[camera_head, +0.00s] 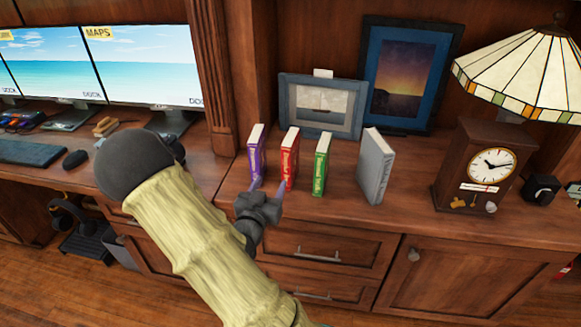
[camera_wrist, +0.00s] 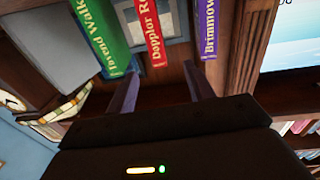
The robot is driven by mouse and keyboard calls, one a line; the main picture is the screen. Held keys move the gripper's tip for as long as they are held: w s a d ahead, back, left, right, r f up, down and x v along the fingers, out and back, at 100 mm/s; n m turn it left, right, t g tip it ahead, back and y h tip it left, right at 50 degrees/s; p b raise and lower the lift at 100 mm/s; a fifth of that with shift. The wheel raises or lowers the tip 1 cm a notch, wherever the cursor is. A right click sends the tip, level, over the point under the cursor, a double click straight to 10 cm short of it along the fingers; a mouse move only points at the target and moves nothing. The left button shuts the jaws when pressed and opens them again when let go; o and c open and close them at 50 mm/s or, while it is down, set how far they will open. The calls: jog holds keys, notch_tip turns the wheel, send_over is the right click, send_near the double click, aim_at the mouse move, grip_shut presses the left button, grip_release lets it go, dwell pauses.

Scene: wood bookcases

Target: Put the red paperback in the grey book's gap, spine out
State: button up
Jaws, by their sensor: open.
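The red paperback (camera_head: 289,160) stands upright on the wooden desk top, between a purple book (camera_head: 256,155) and a green book (camera_head: 321,165), with small gaps on both sides. A thicker grey book (camera_head: 375,165) stands upright further right, with a wider gap between it and the green one. My gripper (camera_head: 268,186) is open and empty, low in front of the purple and red books. In the wrist view the red spine (camera_wrist: 150,32) lies ahead, between the lines of my two fingers (camera_wrist: 161,90); the fingers appear short of it. Its spine faces me.
Two framed pictures (camera_head: 321,104) (camera_head: 405,75) stand behind the books. A clock (camera_head: 478,170) and a stained-glass lamp (camera_head: 525,75) are at the right. A wooden pillar (camera_head: 208,70) and monitors (camera_head: 150,65) are at the left. The desk top between green and grey books is clear.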

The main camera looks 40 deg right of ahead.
aim_at(284, 159)
jog(key=shift+s+d+f+b, duration=0.1)
jog(key=shift+d+f+b, duration=0.15)
jog(key=shift+b, duration=0.95)
jog(key=x, duration=0.9)
jog(key=shift+w+d+r, duration=0.1)
jog(key=shift+w+d, duration=0.1)
jog(key=shift+d, duration=0.15)
jog(key=x, duration=0.5)
jog(key=shift+d+r, duration=0.1)
jog(key=shift+d, duration=0.1)
jog(key=shift+r, duration=0.1)
grip_shut()
